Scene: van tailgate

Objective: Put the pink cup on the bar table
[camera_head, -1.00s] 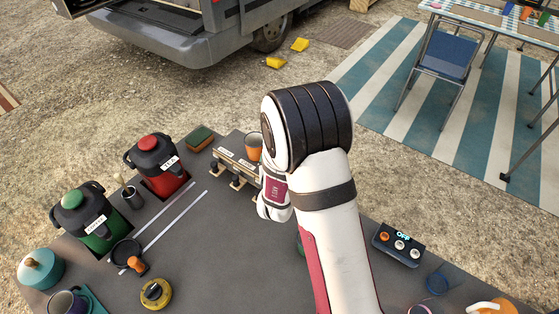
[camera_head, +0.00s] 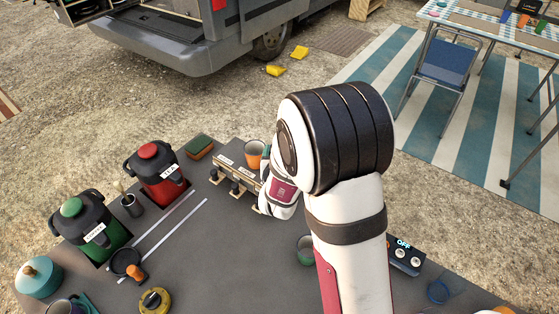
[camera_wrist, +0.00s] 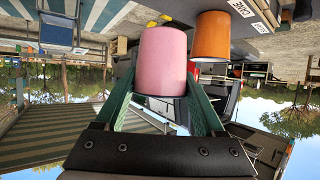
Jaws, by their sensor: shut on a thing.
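The pink cup (camera_wrist: 162,62) is between the two green fingers of my gripper (camera_wrist: 161,90) in the wrist view, which is upside down. The gripper is shut on it. In the head view my arm hides the pink cup; my white wrist (camera_head: 280,192) is over the dark tabletop (camera_head: 225,235), beside the wooden rack. I cannot tell whether the cup touches a surface. An orange cup (camera_wrist: 211,36) is close beside the pink one; it also shows in the head view (camera_head: 254,153). I cannot tell which table is the bar table.
Red (camera_head: 155,175) and green (camera_head: 90,228) flasks stand at left. The labelled wooden rack (camera_head: 236,176) is left of my wrist. A green cup (camera_head: 304,250) is near my forearm. A table with a checked cloth (camera_head: 498,28) and a blue chair (camera_head: 446,58) stand at upper right.

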